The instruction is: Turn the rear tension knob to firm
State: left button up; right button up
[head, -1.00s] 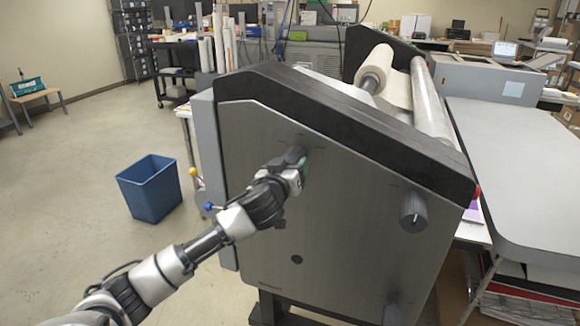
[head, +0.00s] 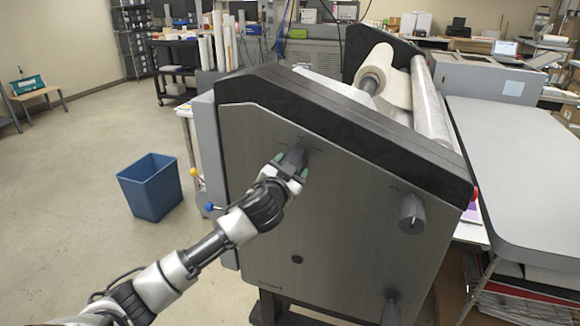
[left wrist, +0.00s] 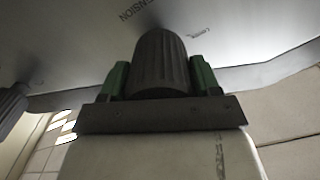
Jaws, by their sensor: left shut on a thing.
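The dark ribbed tension knob (head: 294,156) is at the upper left of the laminator's grey side panel (head: 330,220). My left gripper (head: 290,170) is shut on it, with a green-padded finger on each side. In the left wrist view the knob (left wrist: 160,65) stands between the green fingers of the gripper (left wrist: 160,82). Part of a printed label ending in "NSION" shows on the panel (left wrist: 80,45) there. The knob's pointer and exact setting cannot be read. My right gripper is not in view.
A second grey knob (head: 412,213) is on the right of the panel, and another (head: 391,312) is low down. A blue bin (head: 150,187) stands on the floor at left. A grey table (head: 520,160) is at right. Open floor lies at left.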

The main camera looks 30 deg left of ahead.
pick_arm(q)
jog(key=m+p, duration=0.1)
jog(key=m, duration=0.2)
jog(key=shift+r+m, duration=0.15)
jog(key=shift+m, duration=0.15)
jog(key=shift+m+p, duration=0.45)
jog(key=shift+m, duration=0.85)
jog(key=o, duration=0.9)
